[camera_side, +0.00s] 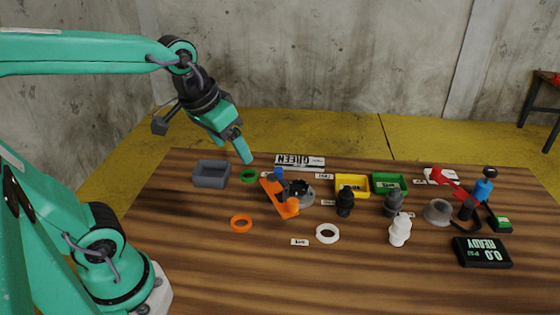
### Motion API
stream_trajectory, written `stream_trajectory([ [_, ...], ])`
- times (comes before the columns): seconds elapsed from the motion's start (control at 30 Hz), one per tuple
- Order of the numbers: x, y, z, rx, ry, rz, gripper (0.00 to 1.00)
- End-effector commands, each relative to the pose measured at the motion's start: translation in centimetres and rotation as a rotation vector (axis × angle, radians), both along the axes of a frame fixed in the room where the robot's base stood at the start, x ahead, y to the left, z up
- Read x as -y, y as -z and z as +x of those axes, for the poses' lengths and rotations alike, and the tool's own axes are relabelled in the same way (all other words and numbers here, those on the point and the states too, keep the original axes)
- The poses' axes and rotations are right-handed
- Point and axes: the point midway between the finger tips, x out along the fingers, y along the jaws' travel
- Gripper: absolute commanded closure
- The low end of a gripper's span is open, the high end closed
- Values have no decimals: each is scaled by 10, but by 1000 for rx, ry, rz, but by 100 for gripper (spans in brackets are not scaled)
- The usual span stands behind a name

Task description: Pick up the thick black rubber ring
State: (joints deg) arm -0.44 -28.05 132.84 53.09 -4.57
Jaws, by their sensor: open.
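I cannot clearly pick out a thick black rubber ring. A small black part (297,187) sits by the orange stand (281,198) and over a grey round base, but its shape is too small to tell. My gripper (238,145) is open and empty, high above the back left of the table, pointing down to the right. It is above the green ring (249,176) in the picture and apart from everything. An orange ring (241,223) and a white ring (327,233) lie flat on the wood nearer the front.
The wooden table (200,260) has free room at front and left. A grey bin (211,174), yellow bin (352,181) and green bin (388,178) stand at the back. Black, grey and white valve-like pieces, a pump and a black display (482,252) crowd the right.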

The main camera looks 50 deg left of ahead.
Motion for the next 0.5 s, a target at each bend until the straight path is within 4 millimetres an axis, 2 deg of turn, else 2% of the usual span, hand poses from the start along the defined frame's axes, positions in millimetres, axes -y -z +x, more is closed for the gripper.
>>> stream_trajectory([
  [0.27,-3,7,49,-90,-67,-23,28],
  [0.5,-5,23,92,-161,-125,-38,28],
])
